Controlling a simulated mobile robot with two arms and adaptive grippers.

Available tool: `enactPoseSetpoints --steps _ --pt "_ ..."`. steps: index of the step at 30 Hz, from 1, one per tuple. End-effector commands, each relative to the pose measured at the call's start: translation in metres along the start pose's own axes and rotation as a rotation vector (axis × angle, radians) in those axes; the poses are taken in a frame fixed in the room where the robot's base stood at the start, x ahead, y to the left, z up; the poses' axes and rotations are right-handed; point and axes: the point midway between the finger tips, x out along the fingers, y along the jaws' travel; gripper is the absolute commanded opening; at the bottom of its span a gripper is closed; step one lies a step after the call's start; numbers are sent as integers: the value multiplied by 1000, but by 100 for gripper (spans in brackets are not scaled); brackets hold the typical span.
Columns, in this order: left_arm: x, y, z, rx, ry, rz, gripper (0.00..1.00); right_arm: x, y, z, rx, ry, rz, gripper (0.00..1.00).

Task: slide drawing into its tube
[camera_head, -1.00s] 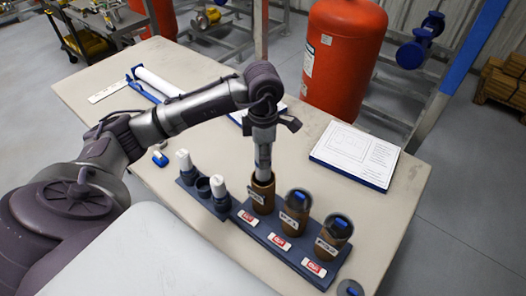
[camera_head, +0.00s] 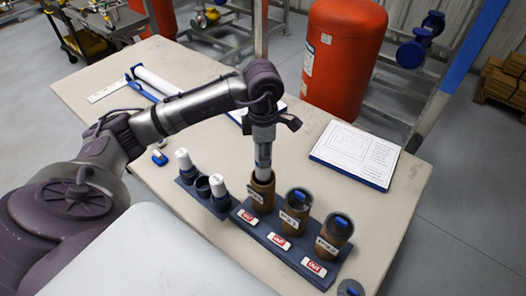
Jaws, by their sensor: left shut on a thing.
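Three brown tubes stand in a dark blue rack (camera_head: 252,228) on the table. My left gripper (camera_head: 263,165) points straight down over the leftmost tube (camera_head: 262,196), which is open at the top. The gripper is shut on the rolled drawing, of which only a small pale part shows at the tube's mouth; the fingertips and the rest of the roll are hard to make out. My right gripper is not in view.
A smaller dark holder (camera_head: 205,200) with two white-topped pieces stands left of the rack. A drawing board with a printed sheet (camera_head: 355,155) lies at the right. A white roll (camera_head: 158,80) lies at the back left. A red tank (camera_head: 343,60) stands behind the table.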

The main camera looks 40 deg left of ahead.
Motion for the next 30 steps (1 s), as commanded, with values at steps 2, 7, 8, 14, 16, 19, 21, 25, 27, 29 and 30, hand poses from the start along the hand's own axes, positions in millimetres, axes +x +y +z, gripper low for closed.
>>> enactPoseSetpoints --steps 2,7,8,14,16,19,21,25,27,29,30 --pt "0 0 0 0 0 0 5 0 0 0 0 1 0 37" --pt "1 0 0 0 0 0 5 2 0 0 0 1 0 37" --pt "2 0 0 0 0 0 5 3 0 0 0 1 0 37" --pt "4 0 0 0 0 0 5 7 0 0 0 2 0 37" --pt "5 0 0 0 0 0 5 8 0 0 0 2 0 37" --pt "5 0 0 0 0 0 5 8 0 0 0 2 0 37" --pt "5 0 0 0 0 0 5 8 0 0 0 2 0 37" --pt "4 0 0 0 0 0 5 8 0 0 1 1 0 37" --pt "4 0 0 0 0 0 5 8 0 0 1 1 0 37" --pt "4 0 0 0 0 0 5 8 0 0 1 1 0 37" --pt "4 0 0 0 0 0 5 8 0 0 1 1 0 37"
